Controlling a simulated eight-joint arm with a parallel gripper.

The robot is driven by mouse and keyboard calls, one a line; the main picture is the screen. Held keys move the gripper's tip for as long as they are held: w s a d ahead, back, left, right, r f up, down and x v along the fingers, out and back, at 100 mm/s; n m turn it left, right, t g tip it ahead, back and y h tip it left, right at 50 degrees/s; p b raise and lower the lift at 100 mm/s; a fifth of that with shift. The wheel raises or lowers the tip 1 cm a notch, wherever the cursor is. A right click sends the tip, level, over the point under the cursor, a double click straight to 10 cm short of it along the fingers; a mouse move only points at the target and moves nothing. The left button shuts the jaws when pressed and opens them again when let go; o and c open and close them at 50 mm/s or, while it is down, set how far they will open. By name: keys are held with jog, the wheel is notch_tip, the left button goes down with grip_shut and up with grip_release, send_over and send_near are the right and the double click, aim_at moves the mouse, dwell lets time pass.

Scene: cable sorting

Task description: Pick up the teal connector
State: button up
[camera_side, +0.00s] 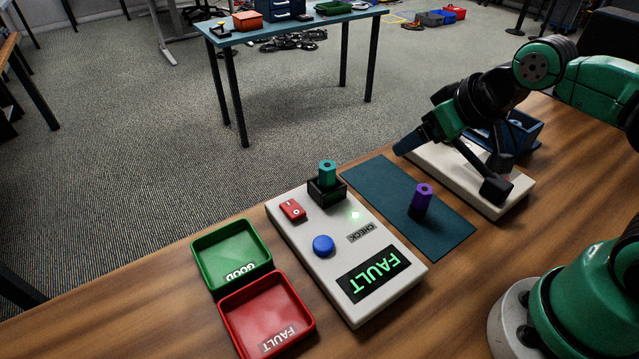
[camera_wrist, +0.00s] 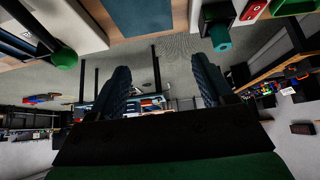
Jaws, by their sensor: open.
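The teal connector (camera_side: 328,172) stands upright in a small black socket (camera_side: 327,191) on the white checker box (camera_side: 290,236). In the wrist view the teal connector (camera_wrist: 220,38) is right of centre, beyond the fingertips and apart from them. My gripper (camera_side: 452,166) is open and empty, to the right of the socket, over the white base at the right. In the wrist view both dark fingers of my gripper (camera_wrist: 161,82) are spread wide with nothing between them.
A purple connector (camera_side: 421,201) stands on the dark teal mat (camera_side: 372,181) between gripper and checker. The checker has a blue button (camera_side: 323,246), red switch (camera_side: 293,209) and lit FAULT display (camera_side: 374,276). Green GOOD (camera_side: 231,255) and red FAULT (camera_side: 266,313) trays lie left.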

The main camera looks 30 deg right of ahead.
jog(key=m+g, duration=0.4)
jog(key=g, duration=0.3)
send_over(327, 165)
jog(key=shift+s+d+f, duration=0.25)
jog(key=shift+d+f, duration=0.1)
jog(key=shift+f, duration=0.3)
jog(key=shift+w+a+f, duration=0.2)
jog(key=shift+a+f, duration=0.15)
jog(key=shift+f, duration=2.8)
grip_shut()
